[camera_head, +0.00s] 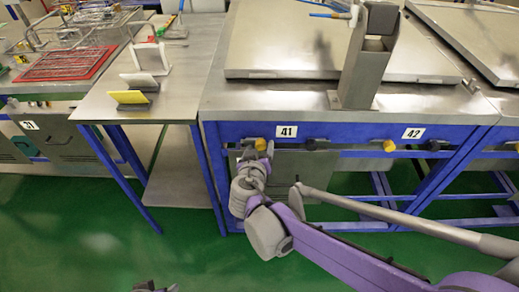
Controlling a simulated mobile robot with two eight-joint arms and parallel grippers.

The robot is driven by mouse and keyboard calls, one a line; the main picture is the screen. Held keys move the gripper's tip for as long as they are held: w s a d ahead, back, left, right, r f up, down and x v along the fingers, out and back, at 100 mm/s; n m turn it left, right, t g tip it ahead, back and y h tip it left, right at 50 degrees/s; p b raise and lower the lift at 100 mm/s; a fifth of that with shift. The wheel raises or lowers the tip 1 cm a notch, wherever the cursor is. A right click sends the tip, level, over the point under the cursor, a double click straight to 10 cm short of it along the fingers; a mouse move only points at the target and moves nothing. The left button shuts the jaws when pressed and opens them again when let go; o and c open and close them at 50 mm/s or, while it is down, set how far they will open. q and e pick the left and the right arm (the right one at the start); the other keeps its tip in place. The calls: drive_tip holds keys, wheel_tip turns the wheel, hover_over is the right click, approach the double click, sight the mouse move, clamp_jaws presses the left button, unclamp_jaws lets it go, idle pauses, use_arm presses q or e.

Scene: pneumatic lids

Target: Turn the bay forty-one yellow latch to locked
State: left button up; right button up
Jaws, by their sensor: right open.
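The bay 41 label (286,131) is on the blue front rail of the middle bench. A yellow latch (260,144) sits on that rail just left of the label. My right gripper (257,155) is open at the end of the purple arm, right at this latch and partly overlapping it. I cannot tell whether its fingers touch the latch or are around it. A small grey part of my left gripper (157,287) shows at the bottom edge; its jaws are unclear.
A second yellow latch (389,146) sits near the bay 42 label (413,133). Dark fittings (316,143) stick out from the rail between them. A steel side table (150,99) with small stands is at the left. The green floor (100,225) in front is clear.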

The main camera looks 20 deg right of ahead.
clamp_jaws()
idle(0.4)
